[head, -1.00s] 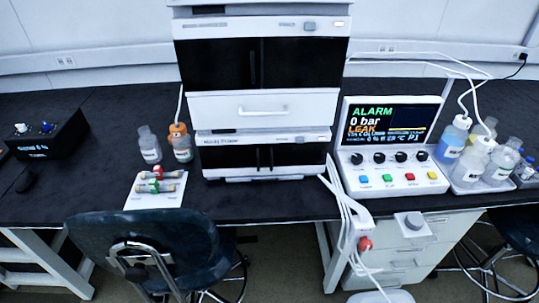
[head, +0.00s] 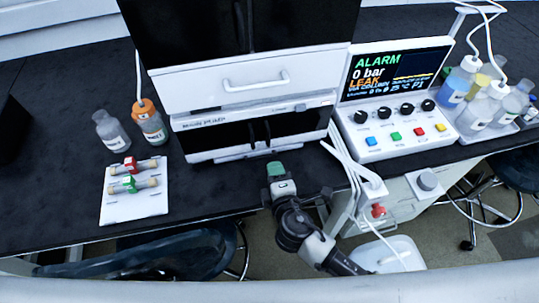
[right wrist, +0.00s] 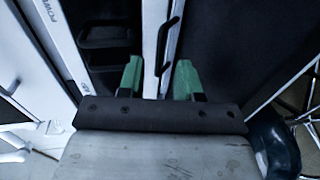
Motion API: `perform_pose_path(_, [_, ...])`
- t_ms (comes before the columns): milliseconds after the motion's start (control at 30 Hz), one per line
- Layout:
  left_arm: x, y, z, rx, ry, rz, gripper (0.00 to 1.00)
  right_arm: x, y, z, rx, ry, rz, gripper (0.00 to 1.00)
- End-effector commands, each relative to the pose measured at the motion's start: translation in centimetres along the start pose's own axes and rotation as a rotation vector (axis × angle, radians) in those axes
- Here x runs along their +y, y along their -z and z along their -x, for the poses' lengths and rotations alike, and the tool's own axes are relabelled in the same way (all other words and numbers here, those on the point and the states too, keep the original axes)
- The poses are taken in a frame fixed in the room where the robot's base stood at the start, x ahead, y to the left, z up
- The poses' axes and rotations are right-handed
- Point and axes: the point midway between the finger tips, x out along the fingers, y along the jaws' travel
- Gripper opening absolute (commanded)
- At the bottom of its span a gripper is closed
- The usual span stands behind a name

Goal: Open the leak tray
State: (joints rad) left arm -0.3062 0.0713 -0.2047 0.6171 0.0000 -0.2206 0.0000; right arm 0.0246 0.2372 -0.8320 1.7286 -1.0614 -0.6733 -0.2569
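The chromatography stack (head: 300,122) stands on the dark bench. A slim white strip (head: 230,154) along its base looks like the leak tray front, flush with the stack. My right gripper (head: 276,168) is just in front of the base, at the bench's front edge. In the right wrist view its two green fingers (right wrist: 158,75) are open and apart. A dark bar handle (right wrist: 167,45) on a narrow pale panel (right wrist: 152,40) lies between and beyond the fingertips. I cannot tell whether the fingers touch it. My left gripper is not in view.
A wide white drawer with a handle (head: 255,82) sits above the lower module. The alarm control panel (head: 395,105) and white cables (head: 352,170) are on the right. Bottles (head: 150,122) and a white board with fittings (head: 135,200) are left. A chair (head: 150,255) stands below.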

Motion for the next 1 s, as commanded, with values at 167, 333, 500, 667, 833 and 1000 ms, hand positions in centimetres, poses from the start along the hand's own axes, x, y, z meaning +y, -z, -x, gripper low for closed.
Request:
perform_pose_path(167, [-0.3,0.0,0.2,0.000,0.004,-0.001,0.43,0.1,0.0,-3.4,0.000,-0.001,-0.001,0.34])
perform_pose_path(333, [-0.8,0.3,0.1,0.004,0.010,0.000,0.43,0.0,0.0,-5.3,-0.001,0.001,-0.001,0.34])
perform_pose_path(500, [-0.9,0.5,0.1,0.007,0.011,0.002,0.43,-0.1,0.0,-6.0,0.001,0.002,-0.003,0.34])
perform_pose_path(667, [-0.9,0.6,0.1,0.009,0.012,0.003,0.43,-0.1,0.0,-6.0,0.000,0.002,-0.003,0.34])
perform_pose_path(833, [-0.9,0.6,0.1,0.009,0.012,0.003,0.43,-0.1,0.0,-6.0,0.000,0.002,-0.002,0.18])
perform_pose_path(1000, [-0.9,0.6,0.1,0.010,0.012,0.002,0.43,0.1,0.0,-6.0,0.000,0.000,-0.002,0.00])
